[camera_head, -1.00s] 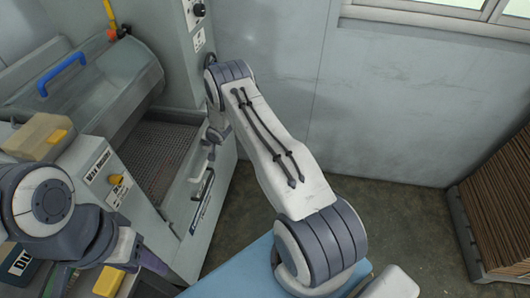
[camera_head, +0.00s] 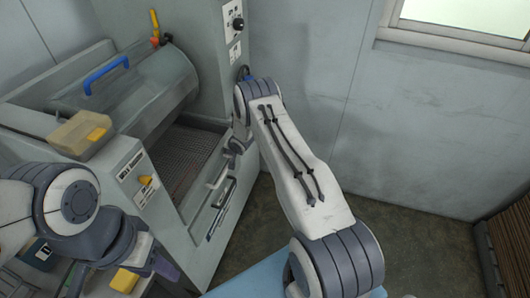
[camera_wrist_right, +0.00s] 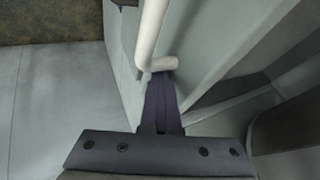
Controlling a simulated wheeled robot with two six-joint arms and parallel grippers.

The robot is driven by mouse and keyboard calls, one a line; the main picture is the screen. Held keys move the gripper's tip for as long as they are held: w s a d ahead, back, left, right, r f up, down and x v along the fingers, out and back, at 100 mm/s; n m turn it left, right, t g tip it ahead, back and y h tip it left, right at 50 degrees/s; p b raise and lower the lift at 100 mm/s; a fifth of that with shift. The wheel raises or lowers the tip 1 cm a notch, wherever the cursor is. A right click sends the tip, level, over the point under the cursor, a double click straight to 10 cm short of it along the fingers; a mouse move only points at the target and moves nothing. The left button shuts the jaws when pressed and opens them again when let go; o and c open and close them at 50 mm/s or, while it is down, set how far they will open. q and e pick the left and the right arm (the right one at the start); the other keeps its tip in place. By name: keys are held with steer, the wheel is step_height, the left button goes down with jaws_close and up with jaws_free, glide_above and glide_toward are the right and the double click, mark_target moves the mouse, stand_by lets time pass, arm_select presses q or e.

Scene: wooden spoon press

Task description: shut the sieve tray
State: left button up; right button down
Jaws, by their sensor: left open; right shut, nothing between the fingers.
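The grey machine holds a dark mesh sieve tray (camera_head: 182,152) in the opening below its curved lid. The tray's front panel slopes toward the right, with a pale handle (camera_head: 219,172). How far out the tray stands is hard to tell. My right gripper (camera_head: 232,152) is at the upper end of this front. In the right wrist view its fingers (camera_wrist_right: 160,100) are shut and empty, close beside the lower end of a pale bar (camera_wrist_right: 152,40); contact is unclear. My left gripper (camera_head: 165,264) is open at the lower left, away from the tray.
A curved lid (camera_head: 135,90) with a blue handle (camera_head: 105,73) sits above the tray. A second, dark handle (camera_head: 222,208) is lower on the machine's front. A box with a yellow part (camera_head: 80,132) stands at left. Floor (camera_head: 400,225) is free to the right.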

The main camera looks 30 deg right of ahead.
steer(key=s+d+r, duration=0.3)
steer(key=s+r, duration=0.5)
steer(key=s, duration=0.1)
steer(key=s+a+r+n+g, duration=0.1)
steer(key=s+a+r+n, duration=0.25)
steer(key=a+r, duration=0.4)
steer(key=s+a+r+n+g, duration=0.1)
steer(key=s+a+r+n, duration=0.2)
steer(key=s+a+r, duration=0.35)
steer(key=s+a+r+n+g, duration=0.1)
steer(key=s+a+r+n, duration=0.2)
steer(key=s, duration=0.6)
steer(key=s+a+r+n+g, duration=0.2)
steer(key=s+a+r+n, duration=0.1)
steer(key=s, duration=0.7)
steer(key=s+a+r+n+g, duration=0.2)
steer(key=s+a+r+n, duration=0.1)
steer(key=s, duration=0.7)
steer(key=shift+s+a+r+y+b, duration=0.15)
steer(key=shift+a+r+y+b, duration=0.25)
steer(key=shift+a, duration=0.7)
